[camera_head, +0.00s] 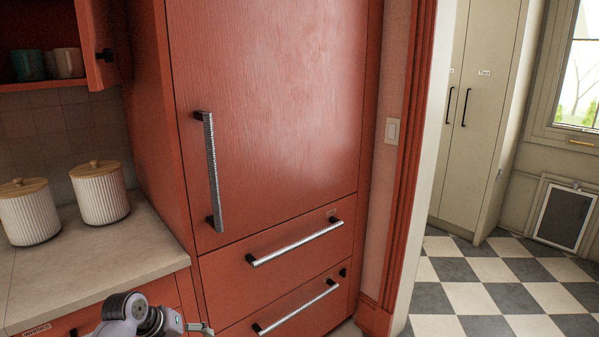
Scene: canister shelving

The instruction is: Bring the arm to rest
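Part of one of my arms (140,316), grey and white with dark joints, shows at the bottom edge in front of the counter drawer. Two white ribbed canisters with wooden lids stand upright on the counter at the left. One canister (29,217) is nearer the left edge, and the other canister (101,196) stands to its right. The arm is apart from both in the picture.
The pale counter (130,245) is clear in front of the canisters. An open red wall cupboard (45,88) holds cups (67,64). A tall red cabinet (275,110) with shut door and drawers (290,250) stands beside the counter. Checkered floor (480,290) is free at right.

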